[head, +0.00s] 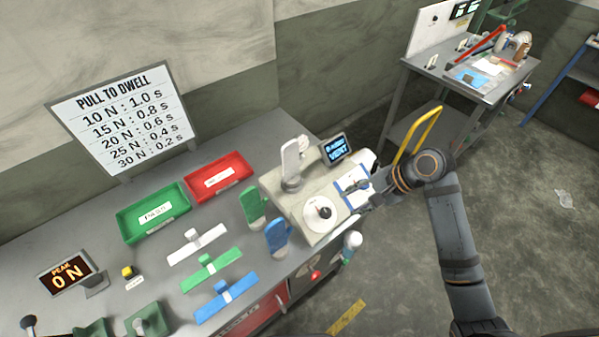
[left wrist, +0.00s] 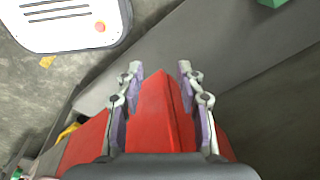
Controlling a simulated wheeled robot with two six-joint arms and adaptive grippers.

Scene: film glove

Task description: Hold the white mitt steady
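A white mitt (head: 291,160) stands upright on the beige machine (head: 270,186) in the head view. A green mitt (head: 253,207) and a blue mitt (head: 278,238) stand at the machine's left side. My right gripper (head: 372,191) is at the machine's right end, beside a white and blue panel (head: 352,186), apart from the white mitt. Its fingers are too small and dark to tell if they are open. My left gripper (left wrist: 160,72) is open and empty in the left wrist view, over a red surface (left wrist: 155,115). It is outside the head view.
Green (head: 153,212) and red (head: 219,176) trays lie on the grey bench, with white (head: 196,244), green (head: 211,270) and blue (head: 226,301) T-shaped pieces in front. A small screen (head: 338,149) stands behind the machine. A side table (head: 440,75) stands back right.

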